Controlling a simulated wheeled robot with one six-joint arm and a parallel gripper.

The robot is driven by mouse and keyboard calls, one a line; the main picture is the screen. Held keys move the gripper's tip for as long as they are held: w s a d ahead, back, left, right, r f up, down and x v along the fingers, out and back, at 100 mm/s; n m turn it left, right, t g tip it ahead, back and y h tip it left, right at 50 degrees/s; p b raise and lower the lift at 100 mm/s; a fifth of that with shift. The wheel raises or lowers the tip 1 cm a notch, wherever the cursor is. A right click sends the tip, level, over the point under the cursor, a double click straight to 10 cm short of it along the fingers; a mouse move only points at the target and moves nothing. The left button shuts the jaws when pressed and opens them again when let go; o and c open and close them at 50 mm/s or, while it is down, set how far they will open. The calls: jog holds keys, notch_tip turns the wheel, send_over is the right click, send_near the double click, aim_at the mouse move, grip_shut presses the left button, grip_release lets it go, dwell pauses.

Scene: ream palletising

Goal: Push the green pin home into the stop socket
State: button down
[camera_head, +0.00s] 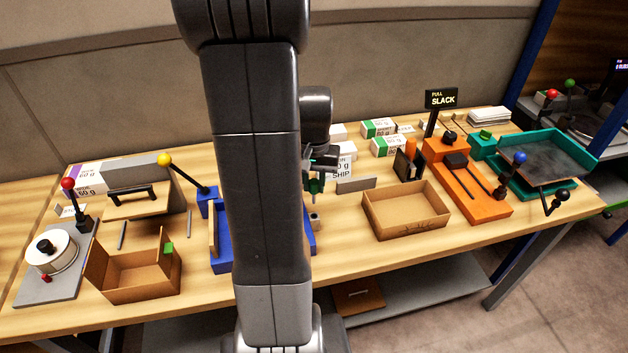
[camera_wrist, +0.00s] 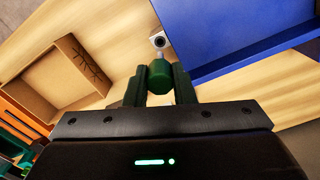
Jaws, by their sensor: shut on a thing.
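My gripper (camera_head: 316,184) is shut on the green pin, whose round green head (camera_wrist: 160,77) sits between the two dark fingers in the wrist view. In the head view the pin hangs upright below my gripper, and its lower end is small and hard to make out. The stop socket (camera_wrist: 159,42) is a small pale block with a dark round hole, just beyond the pin head in the wrist view. In the head view the socket (camera_head: 315,219) stands on the table below the pin. The pin looks apart from the socket, above it.
A blue tray (camera_head: 308,241) stands close beside the socket, partly hidden by my arm. An open cardboard box (camera_head: 408,228) lies to the right, with an orange fixture (camera_head: 481,202) beyond. A grey bar (camera_head: 356,184) lies behind the socket. Bare table shows between socket and box.

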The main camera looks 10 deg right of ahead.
aim_at(314, 203)
jog(key=shift+f+b, duration=1.2)
jog(key=shift+f, duration=0.75)
jog(key=shift+f+b, duration=2.2)
jog(key=shift+f, duration=0.6)
jog(key=c, duration=1.1)
grip_release()
jog(key=shift+c, duration=0.2)
notch_tip(314, 203, up, 14)
jog(key=shift+f, duration=0.1)
